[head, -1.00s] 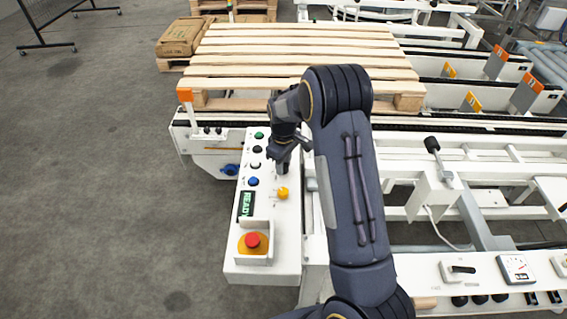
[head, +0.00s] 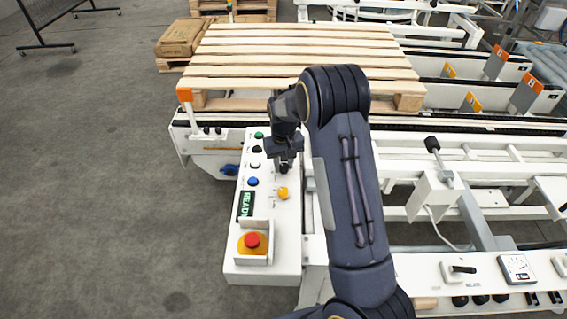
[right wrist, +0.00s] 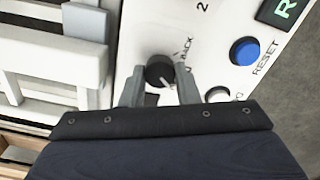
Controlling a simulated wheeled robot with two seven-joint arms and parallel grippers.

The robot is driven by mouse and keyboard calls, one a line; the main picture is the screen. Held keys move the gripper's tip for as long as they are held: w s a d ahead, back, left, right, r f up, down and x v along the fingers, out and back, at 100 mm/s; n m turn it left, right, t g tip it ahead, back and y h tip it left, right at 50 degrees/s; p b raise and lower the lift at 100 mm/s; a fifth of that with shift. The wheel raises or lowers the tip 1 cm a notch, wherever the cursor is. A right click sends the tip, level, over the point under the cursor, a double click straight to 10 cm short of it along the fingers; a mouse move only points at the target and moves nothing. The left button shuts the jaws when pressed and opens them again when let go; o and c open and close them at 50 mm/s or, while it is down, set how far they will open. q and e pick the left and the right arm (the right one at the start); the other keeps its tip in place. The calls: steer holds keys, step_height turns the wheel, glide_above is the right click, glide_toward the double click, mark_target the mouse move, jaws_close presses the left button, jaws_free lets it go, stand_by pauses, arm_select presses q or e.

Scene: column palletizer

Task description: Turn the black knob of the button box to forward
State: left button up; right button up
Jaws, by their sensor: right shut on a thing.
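The white button box (head: 280,218) stands left of my right arm in the head view. My right gripper (head: 284,158) is over the far right part of its panel, fingers pointing down. In the right wrist view the black knob (right wrist: 158,69) sits between the two grey fingers, which are shut on its sides. A pale mark shows on the knob's near edge. The word BACK is printed beside it; the forward label cannot be made out. In the head view the gripper mostly covers the knob. My left gripper is not in view.
The blue reset button (right wrist: 244,51) and a white button (right wrist: 217,95) are close to the fingers. A yellow button (head: 283,193) and a red emergency stop (head: 253,240) are nearer on the panel. A wooden pallet (head: 300,73) lies behind; white conveyor frames are on the right.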

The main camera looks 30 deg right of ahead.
mark_target(284, 165)
steer(key=shift+r+m, duration=0.1)
steer(key=shift+m, duration=0.5)
steer(key=o, duration=1)
steer(key=shift+c, duration=0.2)
step_height(284, 165, up, 7)
steer(key=shift+r, duration=0.35)
